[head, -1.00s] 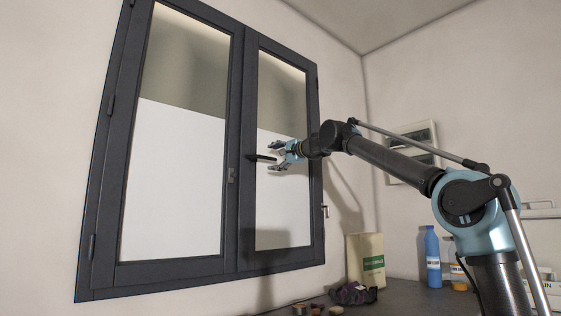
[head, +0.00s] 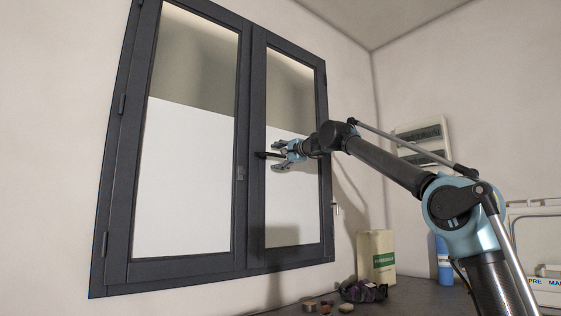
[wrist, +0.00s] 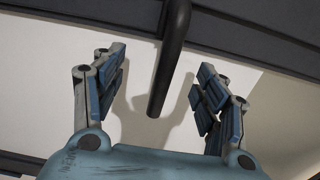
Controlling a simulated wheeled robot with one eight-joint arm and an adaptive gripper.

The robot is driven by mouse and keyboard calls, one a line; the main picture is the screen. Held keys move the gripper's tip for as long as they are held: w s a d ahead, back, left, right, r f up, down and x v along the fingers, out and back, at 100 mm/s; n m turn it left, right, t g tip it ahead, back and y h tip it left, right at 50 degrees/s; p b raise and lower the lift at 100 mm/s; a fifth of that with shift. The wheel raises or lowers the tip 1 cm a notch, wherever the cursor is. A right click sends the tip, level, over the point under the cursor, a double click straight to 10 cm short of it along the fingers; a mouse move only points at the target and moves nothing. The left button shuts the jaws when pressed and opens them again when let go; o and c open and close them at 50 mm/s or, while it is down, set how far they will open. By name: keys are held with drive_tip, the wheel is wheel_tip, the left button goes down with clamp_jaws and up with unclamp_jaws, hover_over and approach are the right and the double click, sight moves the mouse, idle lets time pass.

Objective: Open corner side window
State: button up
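The window (head: 243,140) has a dark grey frame and two sashes, both looking closed in the head view. Its dark handle (head: 267,155) sits on the left stile of the right sash and points right. In the wrist view the handle (wrist: 168,60) is a black bar coming down between my fingers. My gripper (head: 277,157) is open around the end of the handle; in the wrist view (wrist: 163,95) a gap shows between the handle and each finger pad.
Below the window is a dark worktop (head: 415,297). On it stand a beige bag (head: 377,257), a dark bundle (head: 363,291), small round pieces (head: 328,305) and a blue bottle (head: 444,260). A panel box (head: 422,142) hangs on the right wall.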

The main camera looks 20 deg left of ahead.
clamp_jaws()
drive_tip(key=shift+d, duration=0.1)
drive_tip(key=shift+v, duration=1.4)
drive_tip(key=shift+w+d, duration=0.15)
drive_tip(key=shift+d, duration=0.05)
drive_tip(key=shift+w+v, duration=0.25)
drive_tip(key=shift+v, duration=0.95)
drive_tip(key=shift+d, duration=0.25)
drive_tip(key=v, duration=0.2)
drive_tip(key=shift+w+d, duration=0.15)
drive_tip(key=shift+d, duration=0.3)
